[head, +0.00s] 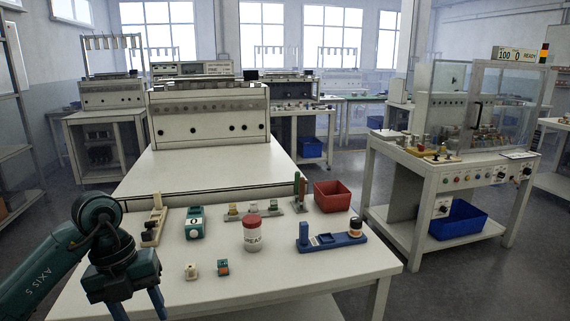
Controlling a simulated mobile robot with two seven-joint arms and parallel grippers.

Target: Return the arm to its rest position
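My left arm (45,275) comes in from the left edge, teal with dark joints, over the near left part of the white table. My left gripper (138,308) points down at the bottom edge of the view. Its two blue fingers stand apart, and their tips are cut off by the frame. I see nothing between the visible parts of the fingers. My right arm and gripper are not in view.
The table (290,285) holds a red-lidded jar (252,236), a blue fixture (330,240), a red bin (332,196), a green device (194,223), a beige fixture (154,222) and two small connectors (223,267). The front right of the table is clear. Another workbench (450,165) stands right.

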